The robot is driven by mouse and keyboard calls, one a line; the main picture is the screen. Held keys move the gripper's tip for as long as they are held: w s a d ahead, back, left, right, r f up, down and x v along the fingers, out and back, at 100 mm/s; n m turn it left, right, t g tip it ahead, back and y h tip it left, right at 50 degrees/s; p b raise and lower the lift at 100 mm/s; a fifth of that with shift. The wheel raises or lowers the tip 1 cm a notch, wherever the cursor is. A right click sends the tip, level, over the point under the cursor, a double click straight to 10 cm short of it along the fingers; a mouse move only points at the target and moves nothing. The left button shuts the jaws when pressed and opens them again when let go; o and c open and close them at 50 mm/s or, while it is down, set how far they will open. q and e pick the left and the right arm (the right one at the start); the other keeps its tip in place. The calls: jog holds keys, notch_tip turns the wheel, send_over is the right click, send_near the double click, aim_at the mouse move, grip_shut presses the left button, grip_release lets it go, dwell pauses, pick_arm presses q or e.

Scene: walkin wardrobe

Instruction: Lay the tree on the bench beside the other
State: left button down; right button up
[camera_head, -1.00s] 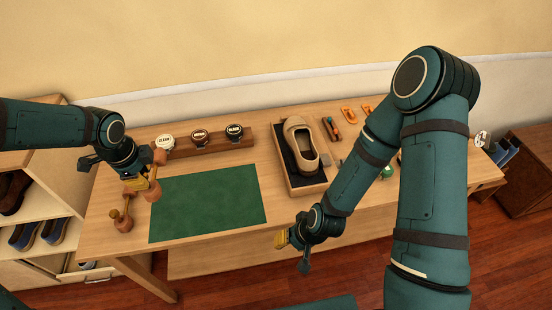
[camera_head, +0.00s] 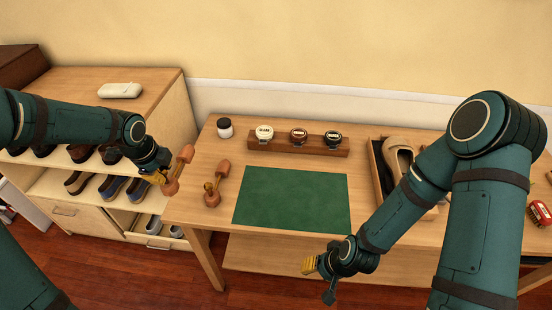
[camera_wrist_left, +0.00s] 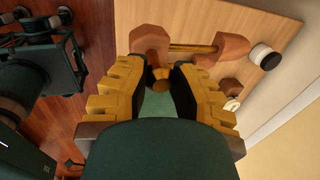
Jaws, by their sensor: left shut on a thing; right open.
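My left gripper (camera_head: 160,179) is shut on a wooden shoe tree (camera_head: 184,156), held at the bench's left end in the head view. In the left wrist view this tree (camera_wrist_left: 150,40) lies across, beyond the yellow fingertips, its rod and second block to the right. The other shoe tree (camera_head: 222,170) rests on the wooden bench (camera_head: 205,222), just right of the held one and left of the green mat. My right gripper (camera_head: 312,265) is open and empty in front of the bench.
A dark-lidded jar (camera_head: 225,128) and a wooden rack (camera_head: 298,147) of tins stand behind the mat (camera_head: 290,200). A boxed shoe (camera_head: 398,160) is partly hidden by my right arm. A shoe shelf (camera_head: 150,100) stands left of the bench. The mat is clear.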

pick_arm(q)
jog(key=shift+s+f+b+x, duration=0.1)
jog(key=shift+s+b+x, duration=0.35)
jog(key=shift+x, duration=1.15)
jog(key=shift+s+f+b+x, duration=0.1)
jog(key=shift+s+b+x, duration=0.35)
jog(key=shift+x, duration=1.2)
jog(key=shift+s+f+b+x, duration=0.1)
jog(key=shift+s+b+x, duration=0.3)
jog(key=shift+x, duration=1.2)
jog(key=shift+w, duration=0.15)
jog(key=shift+f, duration=0.1)
jog(key=c, duration=0.9)
grip_release()
